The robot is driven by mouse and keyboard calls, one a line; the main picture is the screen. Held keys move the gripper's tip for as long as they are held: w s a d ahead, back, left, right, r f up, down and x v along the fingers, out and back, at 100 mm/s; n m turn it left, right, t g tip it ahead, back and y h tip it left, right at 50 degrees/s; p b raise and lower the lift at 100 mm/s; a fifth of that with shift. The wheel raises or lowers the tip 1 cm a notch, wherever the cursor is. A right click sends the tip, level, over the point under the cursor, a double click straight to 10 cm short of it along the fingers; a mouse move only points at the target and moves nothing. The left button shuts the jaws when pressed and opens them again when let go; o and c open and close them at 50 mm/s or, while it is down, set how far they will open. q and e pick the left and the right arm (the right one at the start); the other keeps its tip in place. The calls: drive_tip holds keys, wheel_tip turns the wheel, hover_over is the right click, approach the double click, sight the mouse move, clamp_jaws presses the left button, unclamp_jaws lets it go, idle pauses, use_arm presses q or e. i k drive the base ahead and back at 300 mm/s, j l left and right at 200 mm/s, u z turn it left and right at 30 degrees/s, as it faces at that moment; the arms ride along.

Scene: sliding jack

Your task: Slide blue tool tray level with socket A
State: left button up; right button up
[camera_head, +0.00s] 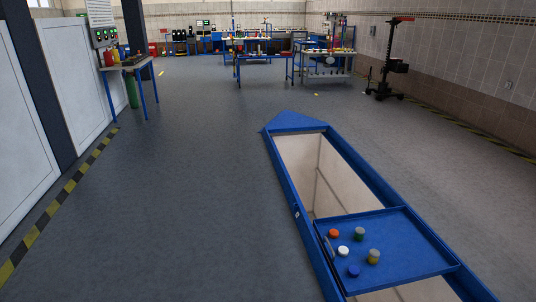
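The blue tool tray (400,236) spans the long blue-framed pit at the lower right of the head view. On it sit several small round pieces: an orange one (334,233), a green one (360,233), a white one (343,251), a blue one (353,271) and a yellowish one with a grey top (374,256). A small white mark, perhaps a label, shows on the pit's left rail (297,213), beyond the tray's near part; I cannot read it or tell whether it is socket A. Neither of my grippers is in view.
The pit opening (325,170) lies uncovered beyond the tray. Open grey floor (190,200) is to its left. A small table (133,65) stands by the left wall, blue workbenches (265,55) stand at the back, and a dark wheeled stand (390,65) is at the back right.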

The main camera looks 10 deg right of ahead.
sight(410, 252)
drive_tip(key=i, duration=1.6)
drive_tip(key=z, duration=0.05)
